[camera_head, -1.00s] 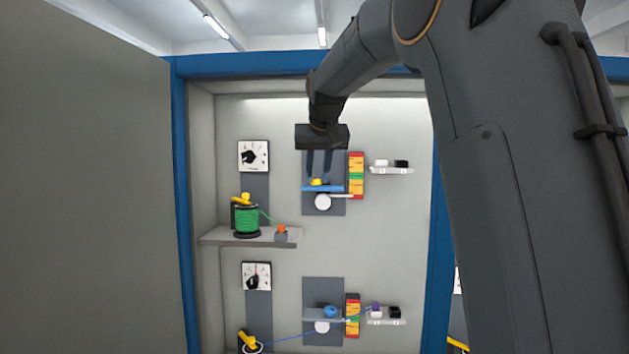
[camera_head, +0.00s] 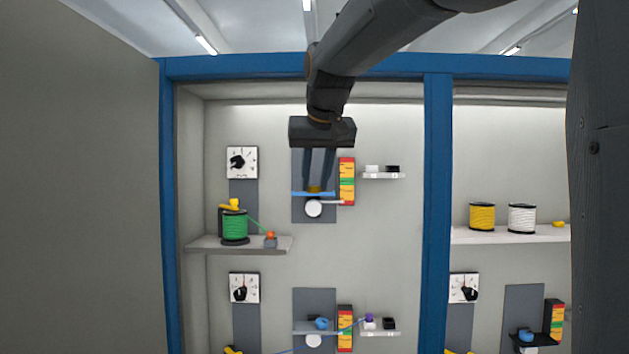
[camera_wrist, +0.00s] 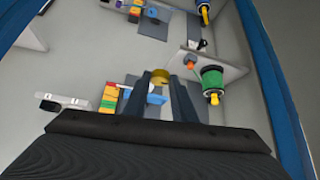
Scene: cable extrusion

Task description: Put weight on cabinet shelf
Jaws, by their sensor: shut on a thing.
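My gripper (camera_head: 318,189) is shut on a yellow weight (camera_head: 314,189), held between its fingertips. The weight also shows between the fingers in the wrist view (camera_wrist: 160,77). It is at the blue platform (camera_head: 300,194) in front of a dark grey wall panel; I cannot tell whether it still touches the platform. A grey cabinet shelf (camera_head: 205,245) is to the lower left, carrying a green cable spool (camera_head: 234,227) and a small grey block with an orange top (camera_head: 270,240). In the wrist view this shelf (camera_wrist: 228,66) is at the right.
A red, yellow and green scale (camera_head: 347,182) stands close right of the gripper. Beyond it a small white ledge (camera_head: 384,176) holds a white and a black piece. A blue cabinet post (camera_head: 436,200) and a second bay with spools are to the right.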

